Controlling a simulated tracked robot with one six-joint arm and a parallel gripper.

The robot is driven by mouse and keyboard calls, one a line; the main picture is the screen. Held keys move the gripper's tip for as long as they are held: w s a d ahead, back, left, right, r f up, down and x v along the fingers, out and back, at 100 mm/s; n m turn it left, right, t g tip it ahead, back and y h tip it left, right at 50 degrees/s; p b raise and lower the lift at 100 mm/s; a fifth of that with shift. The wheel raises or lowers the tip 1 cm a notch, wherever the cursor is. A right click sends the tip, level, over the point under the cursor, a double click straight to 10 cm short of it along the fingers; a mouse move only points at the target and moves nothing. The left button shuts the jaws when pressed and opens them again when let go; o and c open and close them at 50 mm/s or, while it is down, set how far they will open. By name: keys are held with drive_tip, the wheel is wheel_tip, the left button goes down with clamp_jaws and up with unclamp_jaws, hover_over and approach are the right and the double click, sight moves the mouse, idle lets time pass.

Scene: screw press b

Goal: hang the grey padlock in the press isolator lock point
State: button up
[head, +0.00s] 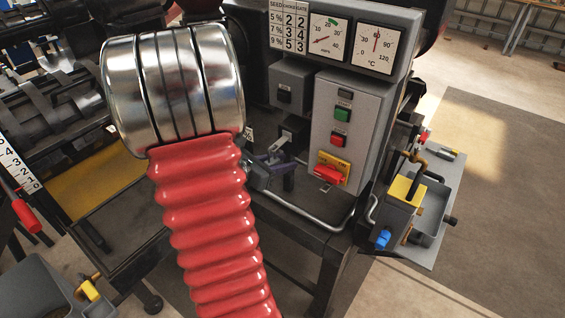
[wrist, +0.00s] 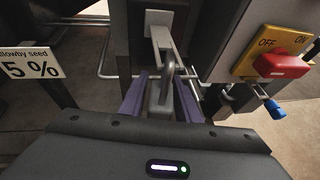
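The grey padlock (wrist: 160,98) is between the purple fingers of my gripper (wrist: 162,92) in the wrist view, shackle pointing away from me. The fingers appear shut on its body. Its shackle (wrist: 173,68) overlaps the lower end of a grey bar (wrist: 163,42) that comes from a pale plate. I cannot tell whether the shackle is around the bar or in front of it. In the head view my gripper (head: 276,172) is left of the press isolator, partly hidden by the red hose. The isolator has a yellow OFF/ON plate (head: 334,163) and red handle (head: 328,175); it also shows in the wrist view (wrist: 280,65).
A grey control box (head: 347,120) with green and red buttons stands right of my gripper. A bent metal rail (head: 300,210) runs below. The red ribbed hose (head: 210,220) blocks the left. A yellow-topped block with a blue knob (head: 383,239) is at the right.

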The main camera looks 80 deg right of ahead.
drive_tip(key=shift+o, duration=1.2)
drive_tip(key=v, duration=1.3)
drive_tip(key=shift+w+a, duration=0.2)
drive_tip(key=shift+a, duration=0.1)
drive_tip(key=shift+r, duration=0.15)
